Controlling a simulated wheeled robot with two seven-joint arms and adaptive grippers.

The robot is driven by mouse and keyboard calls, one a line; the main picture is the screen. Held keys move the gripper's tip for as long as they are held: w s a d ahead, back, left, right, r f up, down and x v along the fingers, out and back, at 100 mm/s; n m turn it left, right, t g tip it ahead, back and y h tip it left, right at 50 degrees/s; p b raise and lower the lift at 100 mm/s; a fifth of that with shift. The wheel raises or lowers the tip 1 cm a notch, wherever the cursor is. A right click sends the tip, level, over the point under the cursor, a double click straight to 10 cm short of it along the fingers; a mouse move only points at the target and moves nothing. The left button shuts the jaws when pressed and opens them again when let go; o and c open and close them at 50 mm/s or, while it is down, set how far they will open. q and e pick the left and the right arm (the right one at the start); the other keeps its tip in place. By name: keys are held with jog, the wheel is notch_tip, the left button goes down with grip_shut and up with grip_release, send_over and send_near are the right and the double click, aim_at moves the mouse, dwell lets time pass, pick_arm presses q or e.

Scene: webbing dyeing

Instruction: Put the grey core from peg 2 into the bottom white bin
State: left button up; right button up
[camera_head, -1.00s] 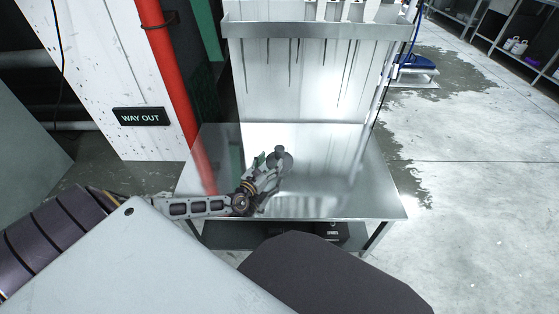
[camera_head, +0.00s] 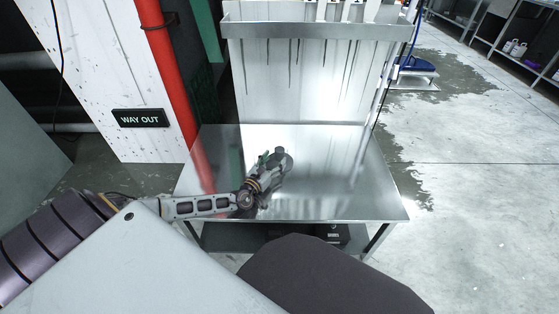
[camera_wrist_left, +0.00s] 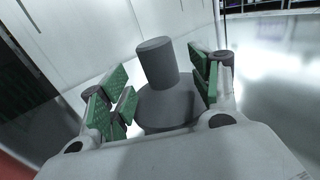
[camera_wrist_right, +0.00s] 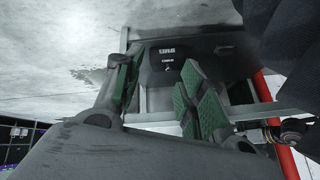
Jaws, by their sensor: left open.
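A grey core (camera_head: 279,150) stands on the steel table, below the streaked white panel. In the left wrist view the grey core (camera_wrist_left: 157,63) is a plain upright cylinder rising from a wider round grey base (camera_wrist_left: 165,108). My left gripper (camera_head: 273,166) is low over the table at the core. In the left wrist view my left gripper (camera_wrist_left: 160,80) is open, with green pads on both sides of the core and gaps between. My right gripper (camera_wrist_right: 160,88) is open and empty in the right wrist view; it is not visible in the head view. No white bin can be made out.
The steel table (camera_head: 340,190) is otherwise clear. A metal ledge (camera_head: 310,30) with white upright pieces tops the panel. A red pipe (camera_head: 168,75) runs left of the table. Black boxes (camera_head: 331,232) sit on the lower shelf. Open wet floor lies to the right.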

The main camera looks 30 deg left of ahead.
aim_at(277, 157)
pick_arm(q)
jog(key=w, duration=0.2)
jog(key=shift+w+f+b, duration=0.1)
jog(key=shift+w+b, duration=0.2)
jog(key=shift+b, duration=0.05)
jog(key=shift+w+a+b, duration=0.1)
jog(key=shift+w+b, duration=0.2)
jog(key=shift+w, duration=0.7)
pick_arm(e)
jog(key=f, duration=0.3)
jog(key=shift+s+a+f, duration=0.2)
jog(key=shift+a+f, duration=0.05)
pick_arm(q)
jog(key=c, duration=1.2)
jog(key=shift+c, duration=0.3)
pick_arm(e)
jog(key=shift+w+r+t, duration=0.15)
jog(key=shift+w+t, duration=0.05)
jog(key=shift+t, duration=0.1)
